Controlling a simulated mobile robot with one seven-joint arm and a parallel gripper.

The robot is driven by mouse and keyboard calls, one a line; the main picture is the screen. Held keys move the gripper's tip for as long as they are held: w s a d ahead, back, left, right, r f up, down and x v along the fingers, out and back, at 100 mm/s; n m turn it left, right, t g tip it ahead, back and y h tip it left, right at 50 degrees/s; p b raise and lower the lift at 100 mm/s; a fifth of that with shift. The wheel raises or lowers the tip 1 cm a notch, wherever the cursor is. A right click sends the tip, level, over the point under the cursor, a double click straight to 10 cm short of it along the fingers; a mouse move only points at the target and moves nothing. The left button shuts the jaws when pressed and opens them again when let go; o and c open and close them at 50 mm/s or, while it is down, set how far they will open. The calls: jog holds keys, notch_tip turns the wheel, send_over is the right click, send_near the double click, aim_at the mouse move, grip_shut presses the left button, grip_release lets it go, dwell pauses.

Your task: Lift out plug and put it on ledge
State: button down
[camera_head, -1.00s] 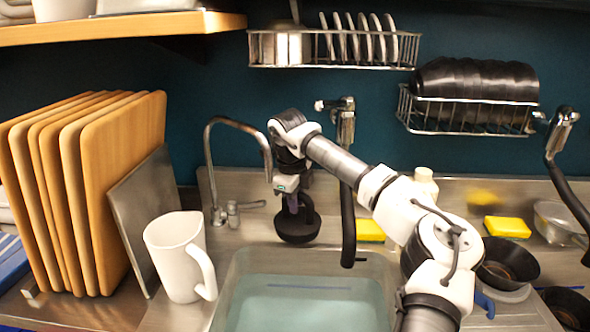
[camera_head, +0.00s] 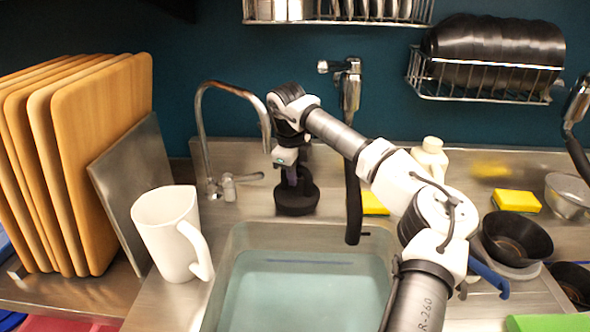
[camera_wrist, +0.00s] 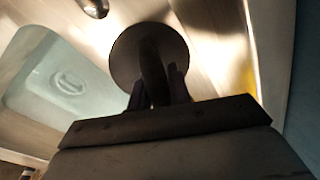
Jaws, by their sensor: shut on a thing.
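The plug (camera_head: 296,201) is a black disc with a loop handle. My gripper (camera_head: 290,178) points down and is shut on the plug's handle. The plug is at the metal ledge (camera_head: 245,207) behind the basin, left of the hanging black hose. I cannot tell whether its underside touches the ledge. In the wrist view the plug's disc (camera_wrist: 124,62) and loop lie between the fingers of my gripper (camera_wrist: 158,92). The sink basin (camera_head: 235,240) holds pale water, and a round drain shape (camera_wrist: 69,82) shows under it in the wrist view.
A curved tap (camera_head: 200,125) stands left of my gripper, and a black hose (camera_head: 353,205) hangs close on its right. A white jug (camera_head: 165,225) stands left of the basin. Yellow sponges (camera_head: 516,200) and black bowls (camera_head: 515,238) are at the right.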

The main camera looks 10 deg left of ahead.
jog(key=shift+f, duration=0.15)
jog(key=c, duration=1.2)
grip_release()
